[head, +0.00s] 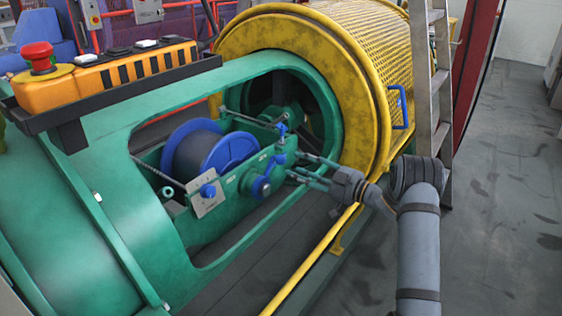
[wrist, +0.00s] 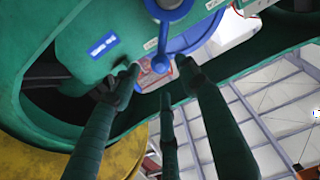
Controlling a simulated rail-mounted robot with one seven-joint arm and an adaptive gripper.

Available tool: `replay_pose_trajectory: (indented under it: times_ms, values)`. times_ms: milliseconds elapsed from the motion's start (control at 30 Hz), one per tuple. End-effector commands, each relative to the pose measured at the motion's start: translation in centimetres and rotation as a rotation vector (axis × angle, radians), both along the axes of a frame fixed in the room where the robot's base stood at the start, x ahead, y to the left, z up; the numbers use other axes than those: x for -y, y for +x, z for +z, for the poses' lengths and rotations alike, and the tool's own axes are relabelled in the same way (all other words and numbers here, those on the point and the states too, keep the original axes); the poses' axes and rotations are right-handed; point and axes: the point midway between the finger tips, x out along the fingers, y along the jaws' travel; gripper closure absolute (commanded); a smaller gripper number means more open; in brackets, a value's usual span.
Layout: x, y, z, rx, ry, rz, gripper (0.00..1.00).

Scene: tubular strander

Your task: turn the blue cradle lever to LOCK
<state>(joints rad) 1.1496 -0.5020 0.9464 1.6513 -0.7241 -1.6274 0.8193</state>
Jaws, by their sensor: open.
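The blue cradle lever (head: 262,186) sits on the front face of the green cradle (head: 230,185). It has a round hub and an arm rising to the right toward my fingertips. In the wrist view, the lever arm ends in a blue ball (wrist: 160,64), seen between the fingertips. My gripper (head: 293,164) comes in from the right with its fingers spread, open and holding nothing. In the wrist view, my gripper (wrist: 162,76) shows its fingers spread around the ball; I cannot tell whether any touches it. Small pale labels sit near the lever, too small to read.
A blue-flanged spool (head: 210,152) lies in the cradle, behind the lever. The green frame opening surrounds the cradle. The yellow ring and mesh drum (head: 300,50) stand behind my gripper. A yellow rail (head: 305,268) runs in front. A ladder (head: 428,90) stands at the right.

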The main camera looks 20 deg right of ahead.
Motion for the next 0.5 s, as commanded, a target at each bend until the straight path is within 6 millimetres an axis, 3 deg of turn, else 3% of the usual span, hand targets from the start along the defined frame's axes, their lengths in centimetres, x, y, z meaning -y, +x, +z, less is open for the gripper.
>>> replay_pose_trajectory:
  times_ms: [300,500]
  values:
    - [-2.8,5.0,-0.1,0.001,-0.002,0.000,0.57]
    - [-3.5,6.3,-0.1,0.000,-0.001,-0.002,0.57]
